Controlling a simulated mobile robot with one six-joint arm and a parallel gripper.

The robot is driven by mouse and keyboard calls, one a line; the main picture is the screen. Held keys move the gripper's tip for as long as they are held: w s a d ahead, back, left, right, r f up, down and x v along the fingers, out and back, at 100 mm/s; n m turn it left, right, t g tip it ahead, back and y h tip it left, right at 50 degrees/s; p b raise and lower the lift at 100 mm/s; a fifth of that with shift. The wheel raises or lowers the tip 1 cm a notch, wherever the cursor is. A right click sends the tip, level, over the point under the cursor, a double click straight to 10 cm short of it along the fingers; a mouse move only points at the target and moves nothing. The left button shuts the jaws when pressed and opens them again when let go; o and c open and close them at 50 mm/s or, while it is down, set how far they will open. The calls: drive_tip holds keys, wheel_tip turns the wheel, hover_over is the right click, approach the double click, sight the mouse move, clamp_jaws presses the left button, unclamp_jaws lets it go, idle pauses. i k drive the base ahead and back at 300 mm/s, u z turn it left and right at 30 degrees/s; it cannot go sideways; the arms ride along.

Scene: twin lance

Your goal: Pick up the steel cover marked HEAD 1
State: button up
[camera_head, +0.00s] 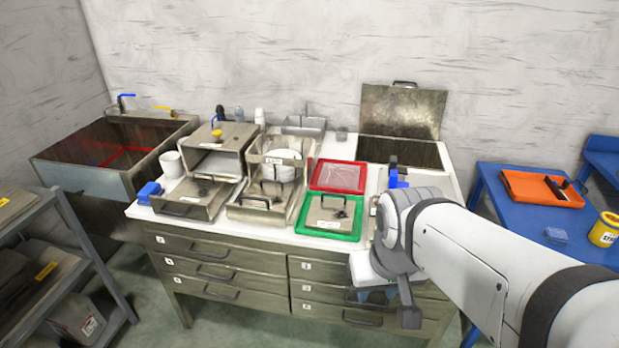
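Several flat steel covers with dark handles lie along the front of the bench. One cover (187,199) is at the left, and another (262,203) is in the middle. A third flat steel piece (329,213) with a small white label lies in the green tray (318,236). The labels are too small to read, so I cannot tell which cover is marked HEAD 1. My arm reaches in from the right. My gripper (373,284) is at the front edge of the bench, right of the green tray. Its fingers are mostly hidden or too small to make out.
A red tray (339,175) lies behind the green one. Steel boxes (217,150) stand at the back left. An open bin with a raised lid (403,110) is at the back right. A sink (88,179) is left; a blue table (509,210) is right.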

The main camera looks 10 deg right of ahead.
sight(328, 215)
drive_tip(key=z, duration=0.05)
drive_tip(key=i, duration=1)
drive_tip(key=u, duration=0.05)
